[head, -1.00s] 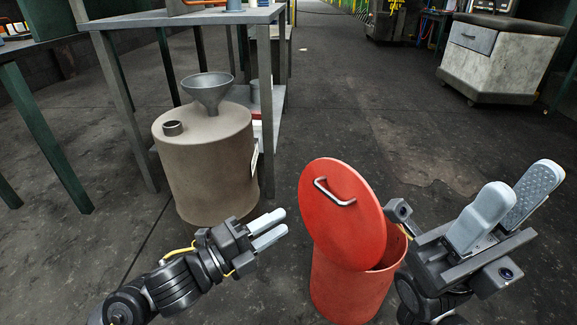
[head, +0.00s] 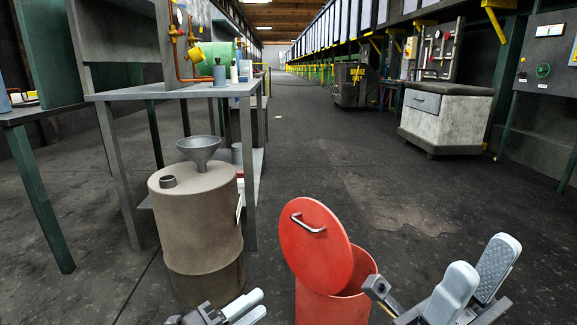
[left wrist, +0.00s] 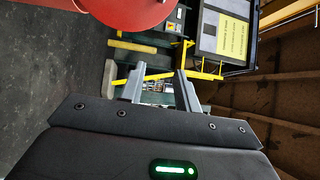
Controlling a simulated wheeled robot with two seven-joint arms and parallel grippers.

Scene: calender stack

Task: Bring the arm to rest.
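My left gripper (head: 252,304) is at the bottom edge of the head view, between the drum and the red bin. Its two pale fingers are apart with nothing between them, as the left wrist view also shows (left wrist: 159,74). My right gripper (head: 487,253) is at the lower right, its fingers pointing up and apart, empty. Most of both arms is cut off by the bottom edge of the head view.
A red bin (head: 345,305) with its tilted lid (head: 322,262) stands between my grippers. A beige drum (head: 198,235) with a grey funnel (head: 199,150) stands left, beside a metal table (head: 165,92). A cabinet (head: 440,120) is at right. The middle floor is clear.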

